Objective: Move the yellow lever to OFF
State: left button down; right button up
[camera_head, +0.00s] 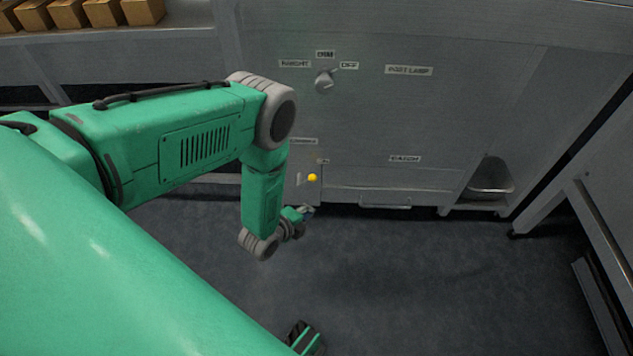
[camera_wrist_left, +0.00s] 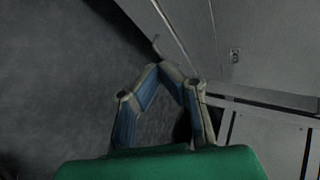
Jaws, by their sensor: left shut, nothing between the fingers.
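The yellow lever (camera_head: 312,177) shows as a round yellow knob low on the front of the grey cabinet, just right of my left forearm. A small label by it is too small to read for certain. My left gripper (camera_head: 306,211) is below the knob in the head view, apart from it in the picture. In the left wrist view the fingertips (camera_wrist_left: 172,70) meet with nothing between them. I cannot make out the yellow knob in that view.
A grey rotary knob (camera_head: 324,80) with labels around it, one reading OFF, sits higher on the cabinet. A metal bowl (camera_head: 491,177) sits in a recess at the right. Cardboard boxes (camera_head: 103,12) stand on a shelf at upper left. The dark floor ahead is clear.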

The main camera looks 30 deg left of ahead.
pick_arm(q)
jog(key=w+f+m+t+b, duration=0.1)
jog(key=w+f+m+b, duration=0.25)
jog(key=w, duration=0.25)
jog(key=w+f+m+t+b, duration=0.2)
jog(key=w+b, duration=0.2)
jog(key=w, duration=0.3)
jog(key=shift+n, duration=0.35)
jog(key=a, duration=0.1)
jog(key=a+r, duration=0.1)
jog(key=a, duration=0.1)
jog(key=s+a+r, duration=0.1)
jog(key=shift+a+r, duration=0.1)
jog(key=shift+a, duration=0.25)
pick_arm(e)
notch_tip(320, 180, down, 8)
jog(key=shift+d, duration=0.25)
pick_arm(q)
jog(key=shift+d, duration=0.15)
pick_arm(e)
jog(key=shift+d+f, duration=0.15)
jog(key=shift+f, duration=0.05)
pick_arm(q)
jog(key=shift+s+r, duration=0.1)
jog(key=shift+s, duration=0.05)
pick_arm(e)
jog(key=shift+r, duration=0.15)
